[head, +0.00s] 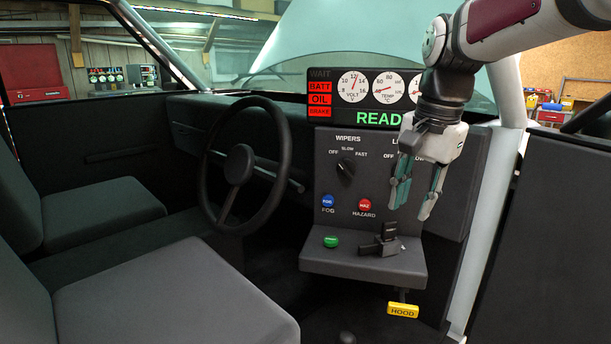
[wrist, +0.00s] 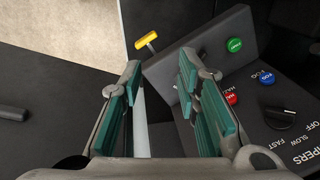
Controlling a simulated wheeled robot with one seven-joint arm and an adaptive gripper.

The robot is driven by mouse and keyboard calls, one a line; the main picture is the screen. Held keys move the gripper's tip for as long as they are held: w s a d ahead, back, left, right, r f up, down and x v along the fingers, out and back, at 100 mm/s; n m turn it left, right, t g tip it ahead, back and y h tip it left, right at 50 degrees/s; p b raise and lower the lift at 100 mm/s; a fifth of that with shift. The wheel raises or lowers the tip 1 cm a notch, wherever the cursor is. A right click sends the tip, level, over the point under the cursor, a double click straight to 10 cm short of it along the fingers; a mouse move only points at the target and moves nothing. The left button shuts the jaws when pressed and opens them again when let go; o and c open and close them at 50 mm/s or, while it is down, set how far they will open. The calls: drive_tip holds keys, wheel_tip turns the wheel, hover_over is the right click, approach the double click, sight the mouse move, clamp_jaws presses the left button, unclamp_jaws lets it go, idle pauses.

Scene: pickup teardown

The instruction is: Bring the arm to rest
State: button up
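My gripper (head: 415,188) hangs from my arm at the right of the head view, fingers pointing down in front of the right part of the control panel (head: 335,215). Its teal-padded fingers are apart with nothing between them. In the wrist view the gripper (wrist: 160,85) shows the same gap, with floor and the panel's shelf edge beyond it. I cannot tell from these frames whether the arm is moving.
The panel holds a wiper knob (head: 346,168), a blue fog button (head: 328,201), a red hazard button (head: 365,206) and a green button (head: 331,241). A yellow hood handle (head: 403,310) hangs below the shelf. The display (head: 352,98) shows gauges. The steering wheel (head: 246,165) stands left.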

drive_tip(key=s+f+n+t, duration=0.1)
drive_tip(key=s+f+n, duration=0.1)
drive_tip(key=s, duration=0.6)
drive_tip(key=s+f+n+t, duration=0.1)
drive_tip(key=s+f+n, duration=0.2)
drive_tip(key=s, duration=0.5)
drive_tip(key=s+d+f+n, duration=0.1)
drive_tip(key=s+f+n, duration=0.2)
drive_tip(key=s, duration=0.4)
drive_tip(key=shift+s+n+t+h, duration=0.3)
drive_tip(key=shift+s+n+t, duration=0.1)
drive_tip(key=shift+n, duration=0.3)
drive_tip(key=shift+r, duration=0.1)
